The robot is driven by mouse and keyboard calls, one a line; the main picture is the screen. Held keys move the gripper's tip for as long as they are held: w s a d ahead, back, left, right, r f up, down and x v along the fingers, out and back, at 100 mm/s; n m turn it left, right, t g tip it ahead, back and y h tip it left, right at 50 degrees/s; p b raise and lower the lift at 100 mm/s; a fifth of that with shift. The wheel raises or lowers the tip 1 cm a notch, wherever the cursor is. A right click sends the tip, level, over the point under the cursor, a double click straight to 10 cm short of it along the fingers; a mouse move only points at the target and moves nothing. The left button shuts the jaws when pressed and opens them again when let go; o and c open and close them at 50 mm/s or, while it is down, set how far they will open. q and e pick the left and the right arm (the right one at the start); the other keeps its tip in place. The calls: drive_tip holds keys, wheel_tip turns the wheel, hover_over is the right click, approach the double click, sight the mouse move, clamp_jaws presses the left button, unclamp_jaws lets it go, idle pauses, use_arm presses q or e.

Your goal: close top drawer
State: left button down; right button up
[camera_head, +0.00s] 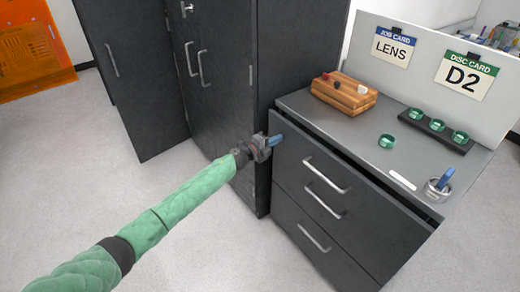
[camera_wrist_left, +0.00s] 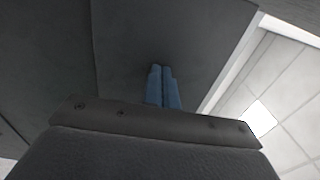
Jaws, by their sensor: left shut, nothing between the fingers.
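The top drawer (camera_head: 372,203) of the dark grey cabinet stands slightly out, with a dark gap between its front and the grey worktop. Its bar handle (camera_head: 325,175) is on the front panel. My left gripper (camera_head: 277,140) is at the upper left corner of the drawer front, its blue fingers together and empty. Whether they touch the panel I cannot tell. In the left wrist view the shut blue fingers (camera_wrist_left: 163,88) point toward a plain dark surface. My right gripper is not in view.
The worktop (camera_head: 350,128) carries a wooden block (camera_head: 344,92), a black holder with green discs (camera_head: 437,130), a loose green disc (camera_head: 387,141) and a metal piece with a blue handle (camera_head: 440,186). A tall dark cabinet (camera_head: 220,90) stands close on the left. Open floor lies in front.

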sight(284, 135)
use_arm(q)
drive_tip(key=x, duration=0.3)
drive_tip(key=shift+w+d, duration=0.15)
drive_tip(key=shift+d, duration=0.1)
drive_tip(key=shift+r+b, duration=0.15)
drive_tip(key=shift+b, duration=0.15)
drive_tip(key=shift+w+d+r, duration=0.1)
drive_tip(key=shift+r, duration=0.05)
